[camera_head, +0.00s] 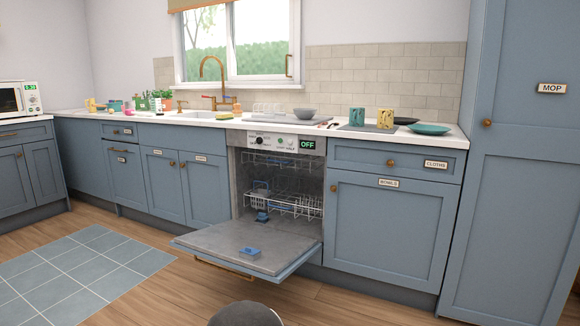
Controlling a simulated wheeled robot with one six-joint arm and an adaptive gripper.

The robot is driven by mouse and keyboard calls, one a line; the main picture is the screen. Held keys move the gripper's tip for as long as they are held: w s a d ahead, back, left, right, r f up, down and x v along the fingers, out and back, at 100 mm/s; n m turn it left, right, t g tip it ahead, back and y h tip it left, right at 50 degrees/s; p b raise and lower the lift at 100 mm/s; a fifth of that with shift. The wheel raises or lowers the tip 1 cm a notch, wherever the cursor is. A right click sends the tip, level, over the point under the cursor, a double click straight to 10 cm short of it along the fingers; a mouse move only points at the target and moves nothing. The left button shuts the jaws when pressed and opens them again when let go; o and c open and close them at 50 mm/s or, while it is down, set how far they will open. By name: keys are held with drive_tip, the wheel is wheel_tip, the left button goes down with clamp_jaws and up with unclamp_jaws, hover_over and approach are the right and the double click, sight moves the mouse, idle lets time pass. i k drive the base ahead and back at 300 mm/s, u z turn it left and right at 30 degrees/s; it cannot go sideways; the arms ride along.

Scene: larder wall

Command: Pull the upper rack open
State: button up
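The dishwasher stands under the counter with its door (222,247) folded down flat, and its panel (306,145) reads OFF. The upper rack (280,161) is a wire rack high inside the tub, and it sits back inside the cavity. The lower rack (297,206) is a white wire rack with a basket, below it, also inside the tub. A small blue thing (249,252) lies on the open door. My gripper is not in view. A dark rounded shape at the bottom edge is too cut off to identify.
Blue cabinets flank the dishwasher, with the BOWLS cabinet (378,232) at right. The lowered door juts out over the wooden floor (180,300). A tiled mat (80,275) lies at left. The counter holds a bowl (304,113), mugs and plates.

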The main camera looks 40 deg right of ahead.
sight(296, 156)
drive_tip(key=u, duration=0.05)
drive_tip(key=k, duration=0.85)
drive_tip(key=z, duration=0.9)
drive_tip(key=i, duration=0.9)
drive_tip(key=z, duration=0.5)
drive_tip(key=i, duration=0.9)
drive_tip(key=u, duration=0.85)
drive_tip(key=i, duration=0.7)
drive_tip(key=u, duration=0.5)
